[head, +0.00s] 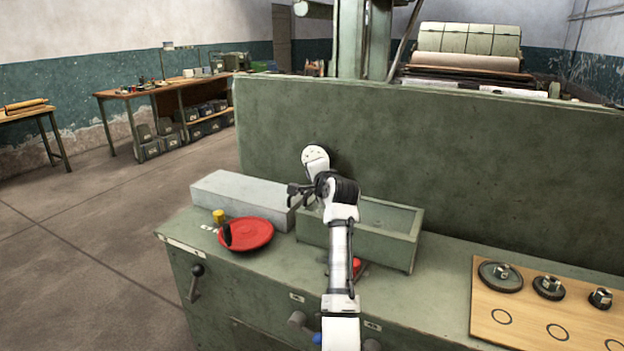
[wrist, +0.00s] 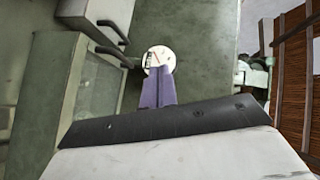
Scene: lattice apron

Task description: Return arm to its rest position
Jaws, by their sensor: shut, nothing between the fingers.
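My gripper (head: 293,190) is in the head view, above the bench near the join of the grey block and the green tray. It also shows in the wrist view (wrist: 160,78), where its two purple-grey fingers lie together with nothing between them. My arm stretches forward from the bottom of the head view, over the bench front and the tray. A pale round dial (wrist: 158,57) with a small red mark lies beyond the fingertips in the wrist view. I cannot tell the gap between them.
The grey block (head: 240,196) and open green tray (head: 400,248) stand close by, before a tall green panel (head: 450,170). A red dish (head: 258,234) and yellow cylinder (head: 218,216) are left. A wooden board (head: 488,322) with dark pieces is right. Open floor lies left.

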